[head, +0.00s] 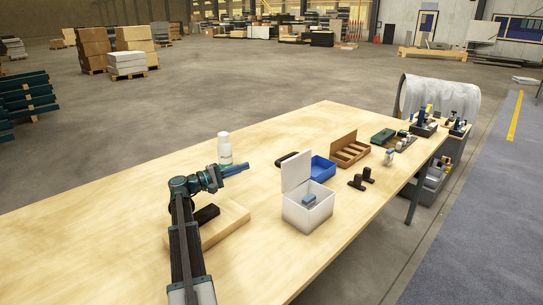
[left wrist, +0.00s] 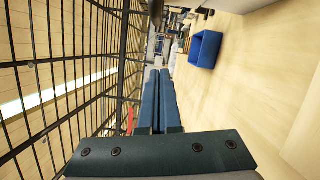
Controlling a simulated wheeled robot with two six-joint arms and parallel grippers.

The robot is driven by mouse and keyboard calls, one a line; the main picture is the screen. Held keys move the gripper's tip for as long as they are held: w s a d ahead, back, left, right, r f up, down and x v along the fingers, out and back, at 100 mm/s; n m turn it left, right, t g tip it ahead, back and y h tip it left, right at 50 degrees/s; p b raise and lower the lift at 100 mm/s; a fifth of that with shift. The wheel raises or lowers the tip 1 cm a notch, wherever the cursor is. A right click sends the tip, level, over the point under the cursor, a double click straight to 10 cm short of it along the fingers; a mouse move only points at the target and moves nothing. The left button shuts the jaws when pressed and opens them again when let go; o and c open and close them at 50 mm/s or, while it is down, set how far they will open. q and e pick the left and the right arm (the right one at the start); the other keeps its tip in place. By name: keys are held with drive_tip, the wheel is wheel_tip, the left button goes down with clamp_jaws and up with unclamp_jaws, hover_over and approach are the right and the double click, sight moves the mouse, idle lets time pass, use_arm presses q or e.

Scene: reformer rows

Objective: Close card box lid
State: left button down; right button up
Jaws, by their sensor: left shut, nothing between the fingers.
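A white card box (head: 308,212) stands on the wooden table, with a small blue-grey item (head: 309,199) inside. Its white lid (head: 296,171) stands upright at the back left side of the box, open. My left gripper (head: 246,167) is to the left of the lid and apart from it, above the table, pointing right. In the left wrist view its blue fingers (left wrist: 158,75) are together with nothing between them. My right gripper is in neither view.
A blue bin (head: 322,169) is just behind the box and shows in the left wrist view (left wrist: 205,50). A brown divided tray (head: 350,151) stands farther back. A white bottle (head: 224,148) stands behind my left gripper. Dark blocks (head: 361,180) are right of the box.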

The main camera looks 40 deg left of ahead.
use_arm(q)
drive_tip(key=w+d+r+p, duration=0.1)
drive_tip(key=w+d, duration=0.6)
drive_tip(key=w, duration=0.2)
drive_tip(key=shift+r+p, duration=0.3)
drive_tip(key=shift+r, duration=0.05)
drive_tip(key=shift+d+r, duration=0.1)
idle(0.3)
drive_tip(key=shift+d+r+m+p, duration=0.2)
drive_tip(key=shift+d+m+p, duration=0.05)
drive_tip(key=shift+m+p, duration=0.2)
